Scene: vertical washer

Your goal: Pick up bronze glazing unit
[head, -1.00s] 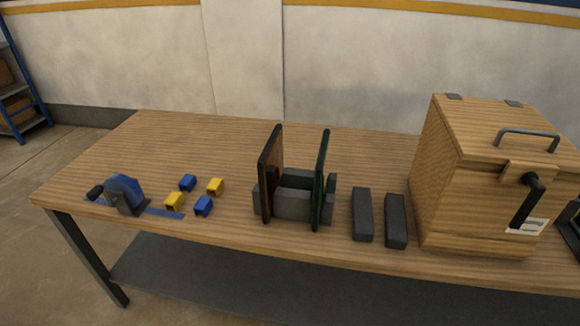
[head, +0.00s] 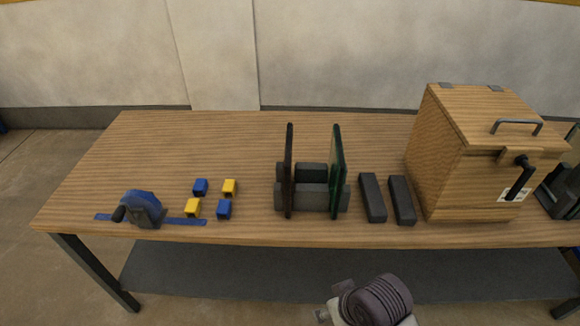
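Two upright panels stand in a dark grey slotted rack (head: 313,196) near the middle of the wooden table. The left panel (head: 288,165) is dark brown and seen nearly edge-on; it looks like the bronze glazing unit. The right panel (head: 338,165) is green. A part of one of my arms (head: 372,302) shows at the bottom, in front of the table. Neither gripper's fingers are visible.
Two dark grey blocks (head: 373,197) lie right of the rack, then a wooden crate (head: 470,160) with a handle and latch. Blue and yellow blocks (head: 229,187) and a blue strap tool (head: 141,207) lie left. The table (head: 150,150) is clear behind these.

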